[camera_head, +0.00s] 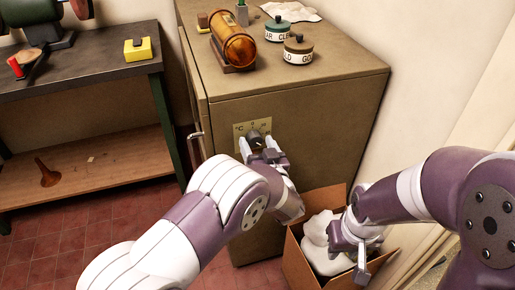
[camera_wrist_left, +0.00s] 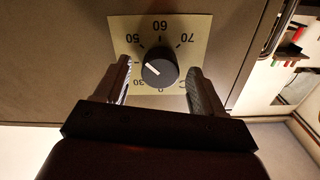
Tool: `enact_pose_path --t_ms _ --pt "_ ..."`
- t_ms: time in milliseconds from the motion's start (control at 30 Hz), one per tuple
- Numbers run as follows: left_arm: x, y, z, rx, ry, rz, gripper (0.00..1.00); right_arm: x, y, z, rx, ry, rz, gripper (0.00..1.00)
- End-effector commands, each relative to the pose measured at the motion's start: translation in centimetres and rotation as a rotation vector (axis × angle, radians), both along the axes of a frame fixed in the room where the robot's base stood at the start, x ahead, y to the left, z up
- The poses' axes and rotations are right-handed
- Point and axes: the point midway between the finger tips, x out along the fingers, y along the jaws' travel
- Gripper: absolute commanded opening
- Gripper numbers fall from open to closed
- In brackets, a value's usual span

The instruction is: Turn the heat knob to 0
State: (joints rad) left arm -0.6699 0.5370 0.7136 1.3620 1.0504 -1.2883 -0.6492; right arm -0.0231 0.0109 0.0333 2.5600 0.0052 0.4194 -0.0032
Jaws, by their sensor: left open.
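The black heat knob (camera_wrist_left: 160,67) sits on a pale dial plate (camera_wrist_left: 118,25) on the front of the metal cabinet. In the left wrist view its white pointer line aims left, roughly between the 30 and 50 marks; the 0 mark is at the bottom of the dial in that view. In the head view the knob (camera_head: 254,137) is partly hidden by my left gripper (camera_head: 259,146). My left gripper's open fingers stand on either side of the knob, with visible gaps. My right gripper (camera_head: 348,250) looks open and empty, above a cardboard box.
The cabinet (camera_head: 330,90) carries an amber cylinder (camera_head: 233,40) and two lidded tins (camera_head: 298,52) on top.

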Motion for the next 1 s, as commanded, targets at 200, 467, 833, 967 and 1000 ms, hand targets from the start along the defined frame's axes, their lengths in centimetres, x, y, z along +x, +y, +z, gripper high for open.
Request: enact_pose_path --t_ms 200,467,833,967,1000 --pt "0.4 0.1 0.1 0.0 0.0 -0.001 0.69 0.0 0.0 -0.1 0.0 0.0 0.0 0.36" --pt "0.3 0.1 0.1 0.0 0.0 -0.001 0.14 0.0 0.0 -0.1 0.0 0.0 0.0 0.36" --pt "0.3 0.1 -0.1 -0.049 -0.016 -0.001 0.14 0.0 0.0 -0.5 0.0 0.0 0.0 0.36" --pt "0.3 0.1 -0.1 -0.118 -0.037 -0.001 0.14 0.0 0.0 -1.0 0.0 0.0 0.0 0.36" --pt "0.3 0.1 -0.2 -0.145 -0.046 -0.001 0.14 0.0 0.0 -1.2 0.0 0.0 0.0 0.36"
